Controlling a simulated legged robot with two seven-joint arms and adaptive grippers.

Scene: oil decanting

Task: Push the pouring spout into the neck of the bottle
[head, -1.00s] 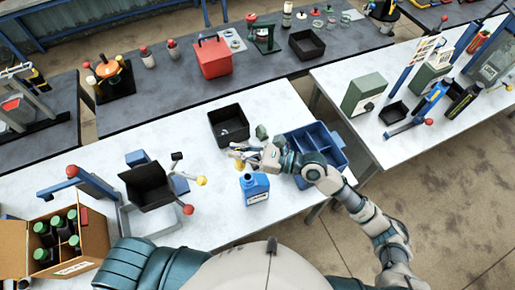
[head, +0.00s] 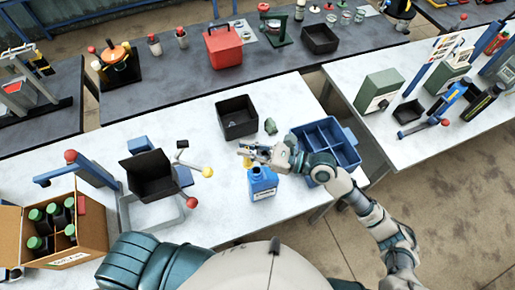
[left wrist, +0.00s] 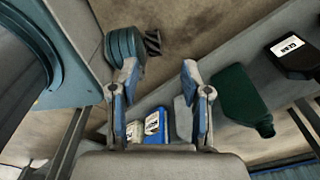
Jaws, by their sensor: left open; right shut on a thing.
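The blue bottle (head: 262,184), with a white label, stands upright on the white table in the head view. My right gripper (head: 250,153) is shut on a small yellow piece, apparently the pouring spout (head: 249,163). The spout is at the bottle's top, at or just above the neck. The gripper partly covers this area, and I cannot tell whether spout and neck touch. My left gripper (left wrist: 158,90) is open and empty in the left wrist view, fingers wide apart. Blue items with white labels (left wrist: 155,128) show beyond its fingers.
Behind the bottle is a black bin (head: 238,117). A blue divided tray (head: 345,155) lies right, under my right arm. At left are a black tilted bin (head: 150,176) and a cardboard box (head: 92,235) of dark bottles. A green bottle (left wrist: 238,95) shows in the left wrist view.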

